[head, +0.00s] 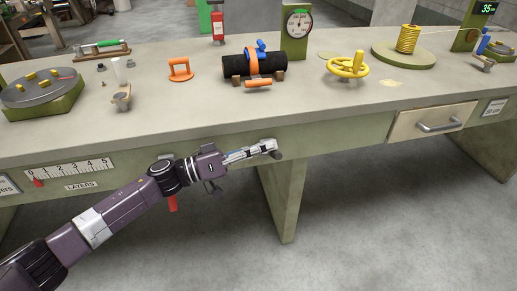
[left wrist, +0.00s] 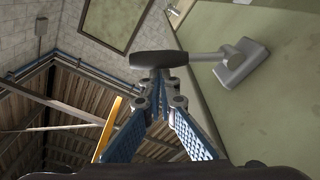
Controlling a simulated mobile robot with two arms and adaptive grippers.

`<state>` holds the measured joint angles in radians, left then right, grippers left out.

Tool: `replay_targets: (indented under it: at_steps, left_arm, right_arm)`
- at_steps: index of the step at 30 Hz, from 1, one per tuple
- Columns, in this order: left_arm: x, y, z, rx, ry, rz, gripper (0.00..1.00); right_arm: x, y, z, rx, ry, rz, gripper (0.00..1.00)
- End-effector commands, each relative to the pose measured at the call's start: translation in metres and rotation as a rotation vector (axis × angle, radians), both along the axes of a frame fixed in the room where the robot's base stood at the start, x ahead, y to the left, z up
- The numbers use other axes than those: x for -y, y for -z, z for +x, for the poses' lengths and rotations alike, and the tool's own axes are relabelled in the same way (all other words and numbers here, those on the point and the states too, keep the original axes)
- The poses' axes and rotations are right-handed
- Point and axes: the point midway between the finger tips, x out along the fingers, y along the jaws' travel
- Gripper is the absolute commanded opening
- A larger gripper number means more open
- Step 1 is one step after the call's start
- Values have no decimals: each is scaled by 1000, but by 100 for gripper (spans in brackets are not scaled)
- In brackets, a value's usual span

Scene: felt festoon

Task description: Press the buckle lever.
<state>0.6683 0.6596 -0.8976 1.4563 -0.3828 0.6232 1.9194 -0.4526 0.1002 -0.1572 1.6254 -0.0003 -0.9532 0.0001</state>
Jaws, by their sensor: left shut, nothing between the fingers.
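My left gripper (head: 246,153) is shut and empty at the bench's green front face. In the left wrist view its closed fingers (left wrist: 163,92) end just under a dark handle (left wrist: 160,58) on a grey arm, fixed to a grey plate (left wrist: 241,64) on a green face. I cannot tell whether the fingers touch this handle. In the head view the handle (head: 274,156) is partly hidden by the gripper. On the bench top, an orange strap with a blue lever (head: 261,46) wraps a black cylinder (head: 236,66). I cannot tell which lever is the buckle's. My right gripper is out of view.
The bench top (head: 200,115) carries an orange handle (head: 180,69), a yellow handwheel (head: 347,66), a dial gauge (head: 297,23) and a round grey plate (head: 38,88). A drawer (head: 430,122) is at front right. The floor in front is clear.

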Motion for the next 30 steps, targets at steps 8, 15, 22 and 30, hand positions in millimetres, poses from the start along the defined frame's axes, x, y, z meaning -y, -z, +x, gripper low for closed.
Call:
replay_targets:
  at_steps: [8, 15, 22, 30]
  left_arm:
    - [0, 0, 0, 1, 0, 0, 0]
    - [1, 3, -4, 49, 1, 16, 0]
    - [4, 12, -12, 182, 1, 58, 0]
    - [7, 24, -21, 242, 2, 79, 0]
  right_arm:
    - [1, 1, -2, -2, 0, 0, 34]
    - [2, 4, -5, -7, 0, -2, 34]
    - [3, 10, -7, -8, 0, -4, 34]
    - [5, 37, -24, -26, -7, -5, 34]
